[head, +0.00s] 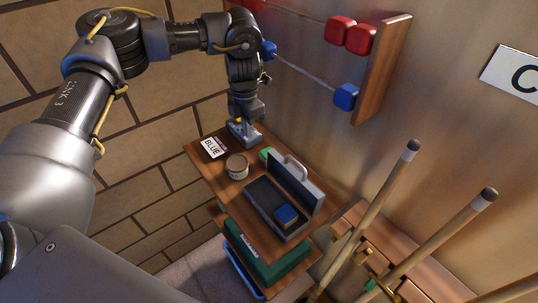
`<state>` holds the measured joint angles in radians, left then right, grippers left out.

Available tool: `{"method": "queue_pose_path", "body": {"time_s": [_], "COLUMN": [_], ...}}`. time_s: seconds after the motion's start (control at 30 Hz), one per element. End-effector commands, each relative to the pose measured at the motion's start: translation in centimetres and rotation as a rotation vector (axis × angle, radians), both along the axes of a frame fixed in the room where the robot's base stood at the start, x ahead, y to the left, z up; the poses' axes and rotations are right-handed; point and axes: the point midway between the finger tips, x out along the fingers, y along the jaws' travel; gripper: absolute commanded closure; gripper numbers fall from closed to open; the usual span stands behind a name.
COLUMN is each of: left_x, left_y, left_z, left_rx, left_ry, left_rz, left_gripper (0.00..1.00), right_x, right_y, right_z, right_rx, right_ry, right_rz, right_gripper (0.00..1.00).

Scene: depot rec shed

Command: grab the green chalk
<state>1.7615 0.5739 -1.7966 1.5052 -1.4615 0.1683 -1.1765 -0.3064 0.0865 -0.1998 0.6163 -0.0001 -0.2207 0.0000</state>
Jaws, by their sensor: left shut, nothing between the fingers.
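A small green piece (265,153) lies on the wooden shelf top, partly hidden by the open dark case; I cannot tell for sure that it is the chalk. Another small green piece (371,285) shows low at the cue rack on the right, too small to make out. My left gripper (243,137) points down over the far part of the shelf top, just left of and behind the first green piece. It is shut with nothing in it. A blue-topped chalk cube (287,215) sits in the case. My right gripper is out of view.
The open case (262,203) has a raised lid with a handle. A round tin (237,167) and a "BLUE" card (213,147) stand left of it. A green box (275,262) is on the shelf below. Cue sticks (375,205) stand at right; scoring beads (346,96) hang on the wall.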

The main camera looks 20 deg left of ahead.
Motion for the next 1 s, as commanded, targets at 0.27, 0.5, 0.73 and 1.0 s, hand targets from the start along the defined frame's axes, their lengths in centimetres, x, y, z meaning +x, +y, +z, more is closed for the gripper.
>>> {"method": "queue_pose_path", "body": {"time_s": [0.27,0.5,0.73,1.0], "left_x": [0.0,0.1,0.1,0.2], "left_y": [-0.2,-0.3,-0.3,-0.3], "left_z": [-1.7,-5.7,-8.9,-10.0], "left_rx": [0.0,0.001,0.0,0.0], "left_ry": [0.004,0.004,0.002,-0.001], "left_rz": [-0.004,-0.005,-0.003,-0.004], "left_gripper": [1.0,1.0,1.0,1.0], "right_x": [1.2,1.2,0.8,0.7], "right_y": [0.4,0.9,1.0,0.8], "right_z": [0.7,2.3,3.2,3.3], "right_rx": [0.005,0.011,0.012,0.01], "right_ry": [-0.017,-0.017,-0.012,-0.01], "right_rz": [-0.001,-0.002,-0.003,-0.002], "right_gripper": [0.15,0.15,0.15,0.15]}}
